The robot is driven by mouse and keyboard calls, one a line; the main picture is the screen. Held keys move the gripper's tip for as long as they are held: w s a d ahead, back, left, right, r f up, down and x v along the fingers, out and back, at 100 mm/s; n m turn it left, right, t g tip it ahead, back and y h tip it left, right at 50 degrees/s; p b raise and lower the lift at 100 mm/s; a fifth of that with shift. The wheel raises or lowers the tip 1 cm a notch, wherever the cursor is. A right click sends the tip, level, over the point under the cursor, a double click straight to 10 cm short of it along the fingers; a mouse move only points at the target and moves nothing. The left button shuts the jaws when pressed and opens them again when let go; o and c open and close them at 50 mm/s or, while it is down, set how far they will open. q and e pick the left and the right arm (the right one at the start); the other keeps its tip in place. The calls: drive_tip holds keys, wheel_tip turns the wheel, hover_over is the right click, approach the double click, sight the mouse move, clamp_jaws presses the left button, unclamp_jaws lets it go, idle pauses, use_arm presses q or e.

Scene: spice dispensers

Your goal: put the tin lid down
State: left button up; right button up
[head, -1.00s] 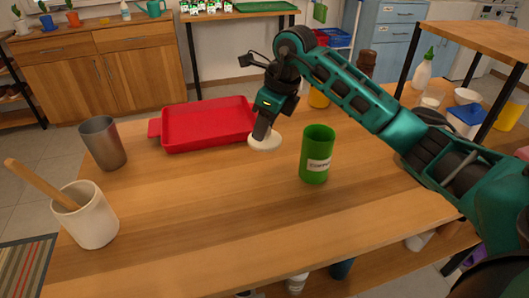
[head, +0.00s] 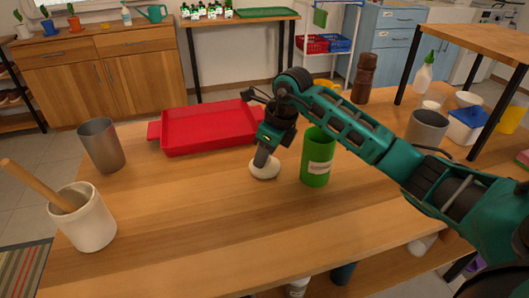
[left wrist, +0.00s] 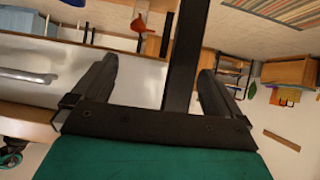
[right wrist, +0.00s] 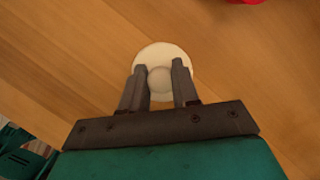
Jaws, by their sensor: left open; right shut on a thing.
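The tin lid is a round white disc with a knob (head: 264,171), low at the table top left of the green tin (head: 317,160). My right gripper (head: 263,158) points down and is shut on the lid's knob. In the right wrist view the lid (right wrist: 163,56) shows between and beyond the fingertips (right wrist: 160,76). I cannot tell whether the lid touches the wood. The green tin stands upright with its top open and a label on its side. My left gripper (left wrist: 150,85) is open and empty in its wrist view, away from the table top.
A red tray (head: 208,128) lies behind the lid. A metal cup (head: 101,146) and a white crock (head: 84,222) with a wooden handle stand at the left. A grey cup (head: 426,130) and brown bottle (head: 364,78) stand at the right. The table's front middle is clear.

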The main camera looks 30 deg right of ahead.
sight(277, 167)
drive_tip(key=shift+f, duration=0.2)
drive_tip(key=o, duration=1)
use_arm(q)
drive_tip(key=shift+a+f, duration=0.1)
drive_tip(key=shift+f, duration=0.15)
use_arm(e)
drive_tip(key=shift+r, duration=0.3)
use_arm(q)
drive_tip(key=shift+a+r+p, duration=0.1)
drive_tip(key=shift+r+p, duration=0.7)
drive_tip(key=shift+p, duration=0.25)
use_arm(e)
drive_tip(key=shift+v, duration=6.15)
use_arm(q)
drive_tip(key=shift+s+a, duration=0.1)
drive_tip(key=shift+s, duration=0.1)
use_arm(e)
drive_tip(key=shift+w, duration=0.1)
use_arm(q)
drive_tip(key=shift+s, duration=0.1)
use_arm(e)
drive_tip(key=shift+f, duration=0.1)
